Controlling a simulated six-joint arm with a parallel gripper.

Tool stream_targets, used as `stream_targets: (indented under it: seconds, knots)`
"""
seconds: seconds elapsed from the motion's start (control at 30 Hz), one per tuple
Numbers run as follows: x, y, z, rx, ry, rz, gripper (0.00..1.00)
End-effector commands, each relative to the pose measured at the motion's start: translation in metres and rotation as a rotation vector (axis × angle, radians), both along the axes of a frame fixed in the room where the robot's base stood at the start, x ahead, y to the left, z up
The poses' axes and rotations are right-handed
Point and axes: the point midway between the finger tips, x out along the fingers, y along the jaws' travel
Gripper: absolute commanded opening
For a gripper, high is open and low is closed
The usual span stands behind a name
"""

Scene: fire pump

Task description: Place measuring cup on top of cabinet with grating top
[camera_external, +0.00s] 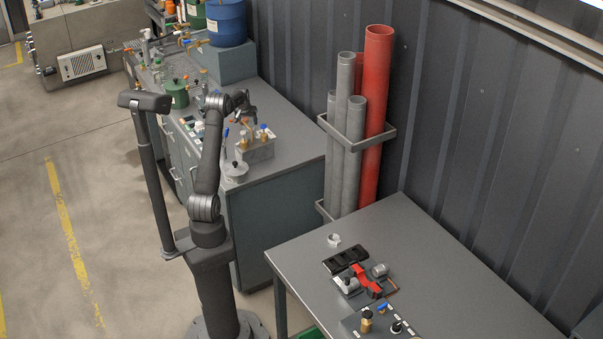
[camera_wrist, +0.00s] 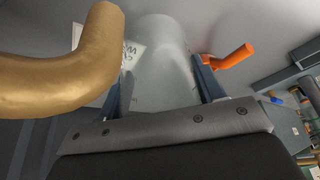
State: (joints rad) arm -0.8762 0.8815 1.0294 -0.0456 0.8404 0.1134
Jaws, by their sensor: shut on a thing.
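My gripper (camera_external: 252,113) is above the long workbench in the external view, near its far side. In the wrist view my gripper (camera_wrist: 160,88) has its two blue-grey fingers on either side of a smooth, pale grey, rounded thing (camera_wrist: 163,60), which looks like the measuring cup.
A brass pipe (camera_wrist: 60,85) and an orange handle (camera_wrist: 232,57) are close to the gripper. A blue drum (camera_external: 226,22) is behind. The right table (camera_external: 420,250) has free room.

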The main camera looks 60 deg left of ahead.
Motion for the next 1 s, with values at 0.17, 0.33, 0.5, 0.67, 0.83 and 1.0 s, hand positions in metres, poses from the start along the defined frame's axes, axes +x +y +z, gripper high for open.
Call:
stream_targets:
  seconds: [0.17,0.33,0.5,0.67,0.83,1.0]
  knots:
    - [-0.001,0.003,-0.010,-0.002,0.001,0.000,0.40]
    - [-0.001,0.003,-0.036,-0.002,0.001,-0.001,0.40]
    - [-0.001,0.003,-0.042,0.000,-0.001,-0.001,0.40]
    - [-0.001,0.003,-0.042,0.000,0.000,-0.001,0.40]
    - [-0.001,0.003,-0.045,0.000,0.000,-0.001,0.72]
    - [-0.001,0.003,-0.045,0.000,0.000,-0.001,0.84]
